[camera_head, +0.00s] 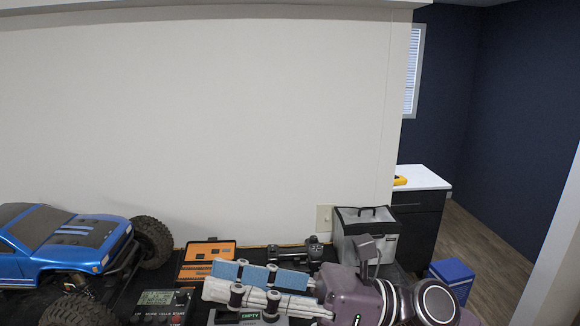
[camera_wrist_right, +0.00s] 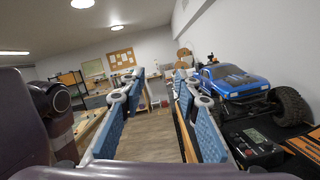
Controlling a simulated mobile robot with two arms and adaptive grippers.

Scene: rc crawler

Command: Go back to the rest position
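My right gripper (camera_head: 212,278) reaches in from the right over the bench, its fingers pointing left. In the right wrist view, its two blue-padded fingers stand apart with bare floor showing between them, so the gripper (camera_wrist_right: 160,85) is open and empty. My left gripper does not show in either view.
A blue RC crawler (camera_head: 65,245) stands at the left of the bench; it also shows in the wrist view (camera_wrist_right: 235,80). A grey-white bag (camera_head: 366,228) stands behind the wrist. A pale wall backs the bench.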

